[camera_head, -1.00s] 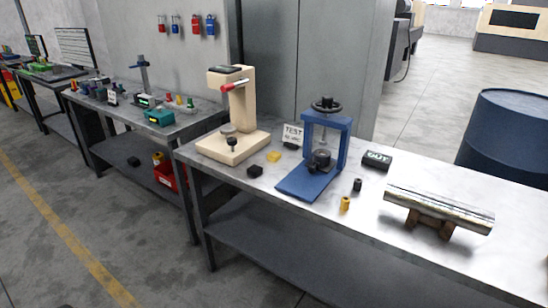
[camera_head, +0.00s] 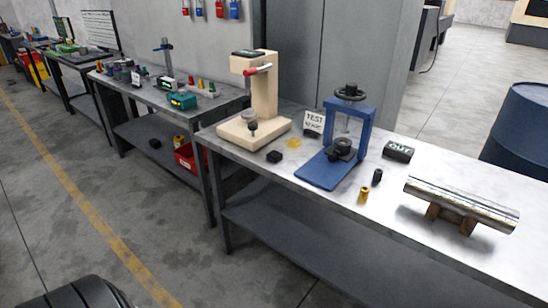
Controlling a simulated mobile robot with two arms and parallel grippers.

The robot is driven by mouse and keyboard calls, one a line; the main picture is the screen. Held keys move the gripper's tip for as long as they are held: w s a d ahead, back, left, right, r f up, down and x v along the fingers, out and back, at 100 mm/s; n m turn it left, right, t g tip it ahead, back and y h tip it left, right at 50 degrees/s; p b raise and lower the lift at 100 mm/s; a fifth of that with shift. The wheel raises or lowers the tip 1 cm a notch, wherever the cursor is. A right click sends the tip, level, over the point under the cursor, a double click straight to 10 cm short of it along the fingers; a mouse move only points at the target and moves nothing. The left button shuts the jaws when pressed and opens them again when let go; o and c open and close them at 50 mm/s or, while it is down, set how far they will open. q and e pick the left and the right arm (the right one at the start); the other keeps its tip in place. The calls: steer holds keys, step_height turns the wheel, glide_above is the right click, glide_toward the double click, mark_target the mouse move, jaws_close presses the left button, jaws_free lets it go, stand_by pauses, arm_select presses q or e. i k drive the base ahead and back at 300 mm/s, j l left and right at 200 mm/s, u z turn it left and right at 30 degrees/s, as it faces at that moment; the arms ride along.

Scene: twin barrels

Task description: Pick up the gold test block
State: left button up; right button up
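A small flat gold block (camera_head: 294,143) lies on the near workbench (camera_head: 440,255), between the beige hardness-tester-like stand (camera_head: 262,95) and the blue press (camera_head: 350,140). A black block (camera_head: 275,159) lies just in front of it, to the left. A small gold cylinder (camera_head: 363,195) stands apart from it, in front of the press and to the right. Neither of my grippers is in view. A dark rounded form at the bottom left is probably part of my own body.
A white TEST sign (camera_head: 314,122) stands behind the gold block. A black cylinder (camera_head: 377,176), a black OUT block (camera_head: 398,151) and a metal bar on wooden supports (camera_head: 461,204) stand to the right. A blue barrel (camera_head: 521,130) is behind the bench. Floor in front is clear.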

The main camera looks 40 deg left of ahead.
mark_target(293, 142)
steer(key=i+u, duration=0.25)
steer(key=i, duration=0.15)
steer(key=i+l+u, duration=0.35)
steer(key=i+u, duration=0.15)
steer(key=i, duration=0.2)
